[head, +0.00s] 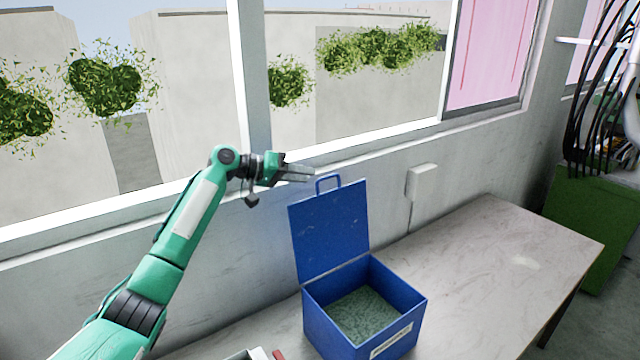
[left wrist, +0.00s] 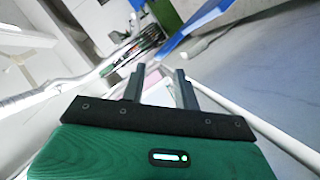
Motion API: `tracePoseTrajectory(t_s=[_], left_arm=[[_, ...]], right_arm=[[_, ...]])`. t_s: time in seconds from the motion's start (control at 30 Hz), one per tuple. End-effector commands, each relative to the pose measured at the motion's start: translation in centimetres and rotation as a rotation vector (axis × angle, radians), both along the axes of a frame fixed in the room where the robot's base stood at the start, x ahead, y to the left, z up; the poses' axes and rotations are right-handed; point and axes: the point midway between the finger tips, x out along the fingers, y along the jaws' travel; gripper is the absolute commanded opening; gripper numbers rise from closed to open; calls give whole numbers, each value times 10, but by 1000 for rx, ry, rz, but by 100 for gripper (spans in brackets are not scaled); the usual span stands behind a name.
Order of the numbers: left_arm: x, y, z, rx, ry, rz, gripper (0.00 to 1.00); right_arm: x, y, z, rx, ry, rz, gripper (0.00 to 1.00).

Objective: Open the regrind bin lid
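The blue regrind bin (head: 318,331) stands on the table, with greenish granules visible inside it. Its blue lid (head: 330,229) stands up, hinged at the back edge, with a loop handle (head: 328,179) at its top. My right gripper is in neither view.
The table (head: 490,255) is clear to the right of the bin. A window wall (head: 400,165) with a white box (head: 421,181) rises behind it. A tray corner and a red item (head: 278,355) show at the bottom edge. A green machine (head: 590,220) stands at far right.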

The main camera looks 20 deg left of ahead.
Motion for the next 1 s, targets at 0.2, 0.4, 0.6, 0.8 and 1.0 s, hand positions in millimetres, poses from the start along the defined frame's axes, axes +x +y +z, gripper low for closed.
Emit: tracePoseTrajectory(t_s=[0.2, 0.4, 0.6, 0.8, 1.0], left_arm=[[-24, 35, 10, 3, -1, 1, 31], [-34, 49, 17, 0, 1, -1, 31], [-36, 51, 19, -1, 1, -1, 31], [-36, 50, 18, 0, 2, -2, 31], [-36, 50, 23, 0, 0, -1, 31]], right_arm=[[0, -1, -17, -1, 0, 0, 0], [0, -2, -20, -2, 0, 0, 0], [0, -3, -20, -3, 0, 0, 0], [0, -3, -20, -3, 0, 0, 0], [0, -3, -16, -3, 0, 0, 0]])
